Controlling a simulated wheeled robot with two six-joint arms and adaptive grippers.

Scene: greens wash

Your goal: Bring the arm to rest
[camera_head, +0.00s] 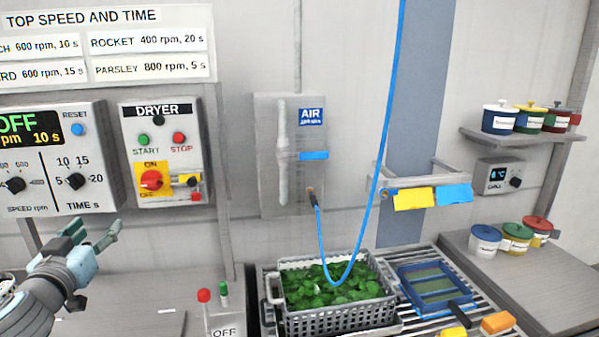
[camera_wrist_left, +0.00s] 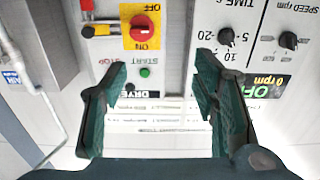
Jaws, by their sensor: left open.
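My left gripper (camera_head: 95,236) is at the lower left of the head view, in front of and below the control panels. In the left wrist view its green fingers (camera_wrist_left: 160,95) are spread apart with nothing between them. The dryer box (camera_head: 160,150) has a red rotary switch on a yellow plate, plus green and red buttons. It also shows upside down in the left wrist view (camera_wrist_left: 155,60). The speed and time panel (camera_head: 55,160) reads OFF and 10 s. My right gripper is in neither view.
A grey basket of greens (camera_head: 340,318) stands on a slatted rack, with a blue hose (camera_head: 330,262) looping over it. A blue tray (camera_head: 435,288) sits to its right. Lidded pots (camera_head: 485,240) stand at the far right. A red-knobbed lever (camera_head: 204,296) rises at the lower middle.

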